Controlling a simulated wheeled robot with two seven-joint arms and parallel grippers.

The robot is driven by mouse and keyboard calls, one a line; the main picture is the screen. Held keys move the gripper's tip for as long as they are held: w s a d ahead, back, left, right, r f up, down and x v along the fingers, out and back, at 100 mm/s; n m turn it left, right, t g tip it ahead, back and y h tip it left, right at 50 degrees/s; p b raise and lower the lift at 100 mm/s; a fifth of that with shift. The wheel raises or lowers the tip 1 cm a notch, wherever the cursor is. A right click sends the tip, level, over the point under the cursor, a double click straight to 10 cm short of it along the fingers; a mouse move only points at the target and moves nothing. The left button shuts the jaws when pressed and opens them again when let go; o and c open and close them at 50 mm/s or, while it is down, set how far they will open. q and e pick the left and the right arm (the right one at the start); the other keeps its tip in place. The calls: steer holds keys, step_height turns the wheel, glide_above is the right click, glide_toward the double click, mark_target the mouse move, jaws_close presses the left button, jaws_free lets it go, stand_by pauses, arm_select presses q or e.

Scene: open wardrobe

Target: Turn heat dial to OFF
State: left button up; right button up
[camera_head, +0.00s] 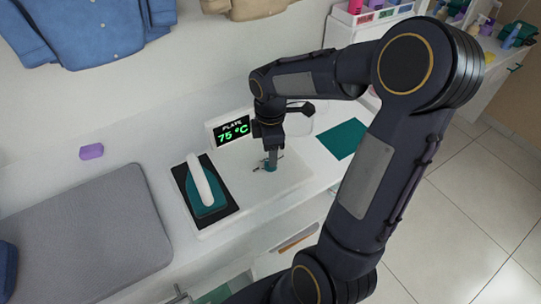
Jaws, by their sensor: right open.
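The white iron station (222,212) stands on the counter, with a display (233,130) reading "PLATE 75 °C" in green. A small teal piece (270,165), which looks like the heat dial, shows on the white panel right of the iron. My right gripper (270,155) points down over this piece, with its fingertips at or very near it. It is open; whether the fingers touch the dial I cannot tell. The dial's markings are hidden or too small to read. My left gripper is not in view.
A teal-and-white iron (203,188) rests on a black pad left of the dial. A grey ironing pad (85,240) and a purple block (91,151) lie further left. A teal cloth (343,138) lies right of the gripper. Shirts (90,30) hang behind.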

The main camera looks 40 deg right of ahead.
steer(key=shift+r, duration=1.7)
steer(key=shift+s+a+r, duration=0.15)
steer(key=shift+s+r, duration=0.05)
steer(key=shift+s, duration=0.05)
steer(key=s+a+r+m+t+y, duration=0.1)
steer(key=s+a+m+t+y, duration=0.1)
steer(key=s+a+m, duration=0.3)
steer(key=s+a+r+m+t+y, duration=0.1)
steer(key=s+a+r+m+t, duration=0.1)
steer(key=s+a+m, duration=0.4)
steer(key=shift+s+a+r+m+t+y, duration=0.3)
steer(key=shift+s+m+t, duration=0.5)
steer(key=shift+s+m, duration=0.9)
steer(key=shift+d, duration=0.1)
